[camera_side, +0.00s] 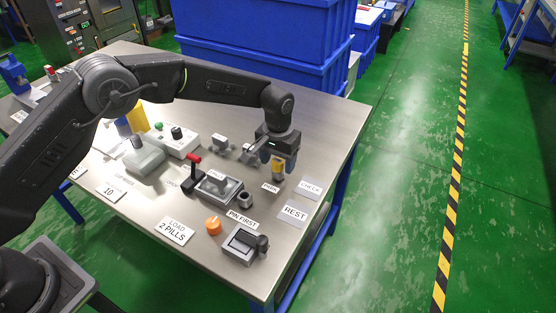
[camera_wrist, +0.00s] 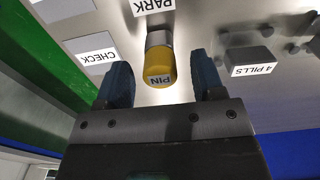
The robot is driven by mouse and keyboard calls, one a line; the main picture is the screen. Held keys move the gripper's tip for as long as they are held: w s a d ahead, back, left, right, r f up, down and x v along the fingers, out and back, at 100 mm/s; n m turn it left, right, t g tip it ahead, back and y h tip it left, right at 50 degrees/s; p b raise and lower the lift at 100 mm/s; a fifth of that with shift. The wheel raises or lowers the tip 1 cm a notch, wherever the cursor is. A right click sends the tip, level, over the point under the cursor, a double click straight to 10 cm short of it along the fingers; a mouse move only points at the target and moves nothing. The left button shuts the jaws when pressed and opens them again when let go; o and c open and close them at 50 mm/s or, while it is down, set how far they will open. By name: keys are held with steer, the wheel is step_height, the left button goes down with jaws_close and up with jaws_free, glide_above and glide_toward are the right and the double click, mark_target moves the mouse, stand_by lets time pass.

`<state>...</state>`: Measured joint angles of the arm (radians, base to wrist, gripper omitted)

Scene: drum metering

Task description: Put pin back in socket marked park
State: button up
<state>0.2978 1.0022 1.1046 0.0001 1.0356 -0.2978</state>
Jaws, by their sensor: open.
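The yellow pin (camera_side: 277,167), with its PIN label (camera_wrist: 159,76) facing the wrist camera, stands upright by the PARK label (camera_side: 270,187). A grey cylindrical part (camera_wrist: 158,39) shows at its lower end; I cannot tell whether this is the park socket or the pin's own shaft. My gripper (camera_side: 278,157) is at the pin's top. In the wrist view my gripper (camera_wrist: 163,83) is open, one blue finger on each side of the pin, with visible gaps. The PARK label also shows in the wrist view (camera_wrist: 153,6).
CHECK (camera_side: 311,188) and REST (camera_side: 294,212) plates lie right of the pin, near the table edge.

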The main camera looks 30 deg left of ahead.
step_height(320, 180, up, 14)
steer(key=shift+f, duration=0.2)
stand_by(0.9)
step_height(320, 180, up, 9)
steer(key=t, duration=0.1)
glide_above(277, 160)
steer(key=s+a, duration=0.5)
steer(key=s+a+r+t, duration=0.2)
steer(key=s+a+r, duration=0.3)
steer(key=s, duration=0.3)
steer(key=s+a+f+t, duration=0.1)
steer(key=s+a+f, duration=0.1)
steer(key=s, duration=0.8)
steer(key=s+a+f+t, duration=0.1)
steer(key=s+a, duration=0.3)
steer(key=s, duration=0.6)
steer(key=shift+a+f+t, duration=0.15)
steer(key=shift+f+t, duration=0.15)
steer(key=shift+f, duration=0.2)
